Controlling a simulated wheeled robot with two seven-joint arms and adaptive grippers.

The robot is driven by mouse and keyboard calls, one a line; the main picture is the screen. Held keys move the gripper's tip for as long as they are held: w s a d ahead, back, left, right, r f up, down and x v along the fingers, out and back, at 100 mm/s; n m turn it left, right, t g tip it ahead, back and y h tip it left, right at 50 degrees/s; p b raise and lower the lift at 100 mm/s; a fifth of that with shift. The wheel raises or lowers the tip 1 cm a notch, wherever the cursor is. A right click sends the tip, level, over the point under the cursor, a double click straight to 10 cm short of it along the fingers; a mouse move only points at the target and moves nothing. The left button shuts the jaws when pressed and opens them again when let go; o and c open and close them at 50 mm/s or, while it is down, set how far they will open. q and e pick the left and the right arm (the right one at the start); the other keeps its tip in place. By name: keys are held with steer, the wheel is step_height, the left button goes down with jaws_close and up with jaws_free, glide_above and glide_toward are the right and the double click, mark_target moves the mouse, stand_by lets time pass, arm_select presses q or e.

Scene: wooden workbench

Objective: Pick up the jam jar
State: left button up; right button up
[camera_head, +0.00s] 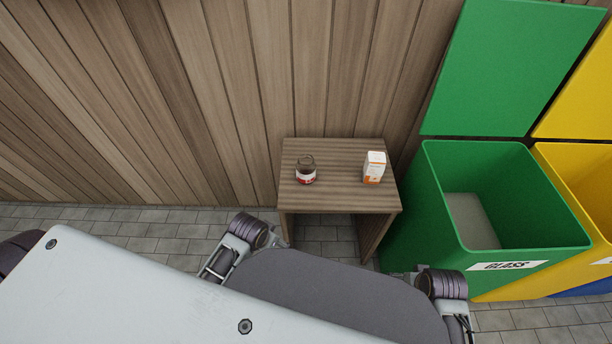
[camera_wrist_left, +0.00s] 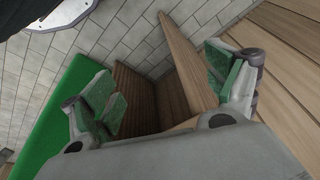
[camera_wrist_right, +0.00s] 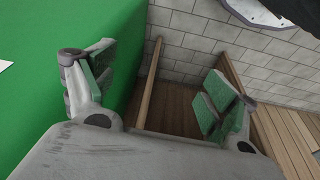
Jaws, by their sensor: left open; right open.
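The jam jar (camera_head: 306,171) is a small glass jar with dark red content and a red and white label. It stands upright on the left half of the small wooden table (camera_head: 336,192) in the head view. My left gripper (camera_wrist_left: 168,85) is open and empty in its wrist view, with green finger pads apart. My right gripper (camera_wrist_right: 158,82) is also open and empty, with wooden panels and floor tiles beyond its fingers. The jar shows in neither wrist view.
A white and orange carton (camera_head: 374,168) stands on the table to the right of the jar. An open green bin (camera_head: 430,215) labelled GLASS stands right of the table, with a yellow bin (camera_head: 575,165) beyond. A wooden plank wall (camera_head: 230,80) is behind the table.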

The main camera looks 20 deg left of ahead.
arm_select(q)
step_height(320, 180, up, 3)
steer(key=b, duration=0.1)
arm_select(e)
step_height(320, 180, down, 19)
steer(key=b, duration=0.3)
arm_select(q)
steer(key=m+t+y, duration=0.7)
steer(key=m+t, duration=0.1)
steer(key=m, duration=2)
glide_toward(308, 172)
steer(key=shift+w+f, duration=0.15)
arm_select(e)
steer(key=s+d+f, duration=0.1)
steer(key=s+f, duration=0.4)
steer(key=f, duration=0.3)
steer(key=s+d+f, duration=0.2)
steer(key=s+f, duration=0.3)
steer(key=f, duration=0.4)
steer(key=shift+d+f, duration=0.2)
steer(key=shift+d, duration=0.05)
steer(key=shift+s, duration=0.1)
